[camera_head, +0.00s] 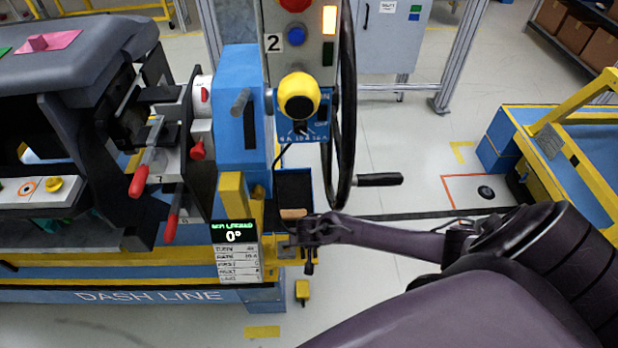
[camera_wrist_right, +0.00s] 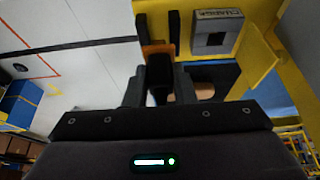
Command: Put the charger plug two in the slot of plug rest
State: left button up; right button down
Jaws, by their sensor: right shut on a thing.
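My right gripper (camera_head: 290,242) reaches in from the right to the yellow post beside the blue stand in the head view. In the right wrist view its two fingers (camera_wrist_right: 159,88) are shut on a black plug (camera_wrist_right: 159,71), apparently charger plug two. An orange piece (camera_wrist_right: 158,48) shows at the plug's far end. A grey socket box (camera_wrist_right: 217,36) with a dark square opening and a label sits on the yellow panel beyond the fingers. It may be the plug rest. A gap shows between box and plug. In the head view the gripper's links mostly hide the plug. My left gripper is not in view.
A black tray (camera_head: 293,186) with a tan item (camera_head: 293,213) lies just behind the gripper. A large black handwheel (camera_head: 343,110) with a side handle (camera_head: 379,179) stands above. A display sign (camera_head: 234,238) hangs to the left.

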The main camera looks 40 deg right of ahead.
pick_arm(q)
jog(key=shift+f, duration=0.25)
pick_arm(e)
jog(key=shift+f, duration=0.15)
jog(key=shift+f, duration=0.65)
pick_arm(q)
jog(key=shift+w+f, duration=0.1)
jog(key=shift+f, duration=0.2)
pick_arm(e)
jog(key=c, duration=1.2)
grip_release()
jog(key=shift+r, duration=0.1)
